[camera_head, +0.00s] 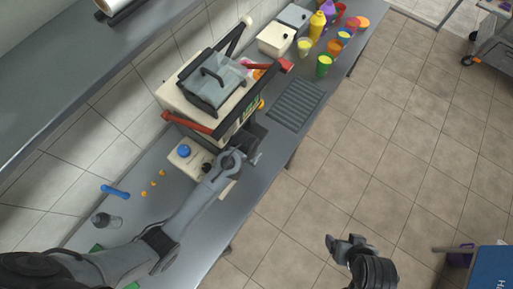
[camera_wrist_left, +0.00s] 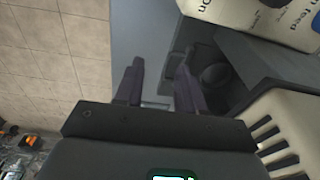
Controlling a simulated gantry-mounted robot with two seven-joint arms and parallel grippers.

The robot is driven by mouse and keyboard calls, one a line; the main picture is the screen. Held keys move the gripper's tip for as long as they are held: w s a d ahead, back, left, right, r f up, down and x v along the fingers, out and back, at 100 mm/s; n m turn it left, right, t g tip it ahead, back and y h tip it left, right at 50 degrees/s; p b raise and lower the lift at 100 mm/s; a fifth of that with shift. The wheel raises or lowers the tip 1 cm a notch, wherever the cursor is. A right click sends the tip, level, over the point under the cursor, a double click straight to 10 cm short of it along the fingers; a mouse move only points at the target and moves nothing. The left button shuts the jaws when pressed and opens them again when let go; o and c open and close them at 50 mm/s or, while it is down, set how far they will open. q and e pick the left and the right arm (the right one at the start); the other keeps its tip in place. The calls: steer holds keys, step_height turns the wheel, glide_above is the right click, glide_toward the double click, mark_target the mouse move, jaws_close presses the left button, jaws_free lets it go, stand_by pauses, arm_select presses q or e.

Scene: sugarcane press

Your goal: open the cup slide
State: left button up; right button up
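The sugarcane press (camera_head: 215,85), cream with a grey lid and red handles, stands on the counter in the head view. A dark part (camera_head: 254,132) juts from its lower front; I cannot tell whether it is the cup slide. My left gripper (camera_head: 257,157) is just in front of and below this part. In the left wrist view its two fingers (camera_wrist_left: 160,80) are apart, with nothing clearly held between them. A dark recessed part (camera_wrist_left: 213,75) lies beside the right finger. My right gripper (camera_head: 346,244) hangs over the floor, its fingers apart and empty.
A cream box with a blue cap (camera_head: 184,151) sits beside my left forearm. A grey drain grate (camera_head: 297,104) lies right of the press. Several cups, including a green one (camera_head: 324,66), stand farther along the counter. A blue box (camera_head: 490,268) is at lower right.

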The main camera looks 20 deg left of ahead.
arm_select(q)
steer(key=w+f+g+y+b, duration=0.1)
steer(key=w+f+y+b, duration=0.2)
steer(key=w, duration=0.7)
steer(key=shift+h, duration=0.6)
steer(key=f+b, duration=0.9)
steer(key=shift+w+a+f, duration=0.1)
steer(key=shift+a+f, duration=0.15)
steer(key=shift+a, duration=0.15)
steer(key=shift+a+f+b, duration=0.2)
steer(key=shift+f+b, duration=0.55)
steer(key=shift+b, duration=0.35)
steer(key=shift+c, duration=0.5)
jaws_close()
